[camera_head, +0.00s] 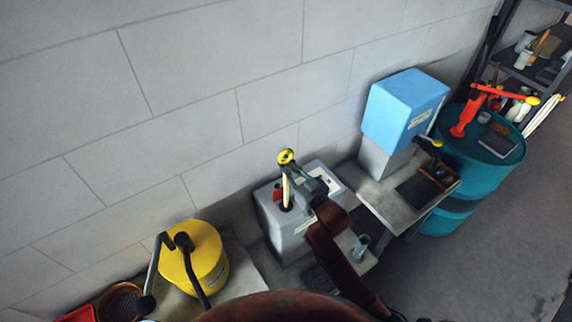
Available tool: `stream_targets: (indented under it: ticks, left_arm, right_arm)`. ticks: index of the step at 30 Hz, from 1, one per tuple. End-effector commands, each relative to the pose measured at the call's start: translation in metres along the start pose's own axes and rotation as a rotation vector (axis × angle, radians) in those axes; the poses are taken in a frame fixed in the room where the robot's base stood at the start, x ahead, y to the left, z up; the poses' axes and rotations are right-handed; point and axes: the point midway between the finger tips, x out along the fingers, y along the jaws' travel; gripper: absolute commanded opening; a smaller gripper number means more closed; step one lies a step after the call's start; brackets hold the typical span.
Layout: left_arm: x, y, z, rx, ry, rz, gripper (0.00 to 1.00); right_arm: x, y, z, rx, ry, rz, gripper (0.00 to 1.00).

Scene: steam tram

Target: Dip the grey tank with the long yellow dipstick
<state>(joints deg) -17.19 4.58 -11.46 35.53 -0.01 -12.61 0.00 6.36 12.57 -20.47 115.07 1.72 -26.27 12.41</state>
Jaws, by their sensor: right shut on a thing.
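The grey tank (283,238) stands against the wall near the middle of the view, with a dark round opening in its top. The long dipstick (286,190) stands nearly upright over this opening, a pale rod with a yellow ring at its top. Its lower end meets the dark opening; how deep it reaches inside is hidden. My right gripper (292,171) is shut on the dipstick just below the ring. My dark brown right arm comes up from the lower right, across the tank's right side. My left gripper is not in view.
A small red part (278,194) is beside the opening. A yellow drum (207,258) with dark handles stands to the left. A blue box (405,110), a grey bench (390,205) and a teal barrel (485,160) with a red pump stand to the right. The floor at right is clear.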

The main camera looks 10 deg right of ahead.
Motion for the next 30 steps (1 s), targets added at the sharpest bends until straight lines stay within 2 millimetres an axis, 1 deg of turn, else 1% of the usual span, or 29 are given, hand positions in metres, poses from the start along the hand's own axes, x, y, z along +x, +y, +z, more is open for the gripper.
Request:
stream_targets:
  ticks: [1, 19, 29, 30]
  left_arm:
    - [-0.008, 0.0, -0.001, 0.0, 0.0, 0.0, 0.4]
    - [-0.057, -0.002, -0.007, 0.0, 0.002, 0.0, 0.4]
    - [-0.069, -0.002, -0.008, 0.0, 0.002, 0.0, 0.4]
    - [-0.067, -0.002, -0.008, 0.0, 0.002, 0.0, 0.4]
  right_arm:
    - [0.0, 0.0, -0.009, -0.001, 0.001, 0.0, 0.0]
    - [0.0, 0.0, -0.06, -0.001, 0.001, 0.0, 0.0]
    - [0.0, 0.0, -0.087, -0.001, 0.003, 0.0, 0.0]
    - [0.0, 0.0, -0.09, -0.002, 0.004, -0.001, 0.0]
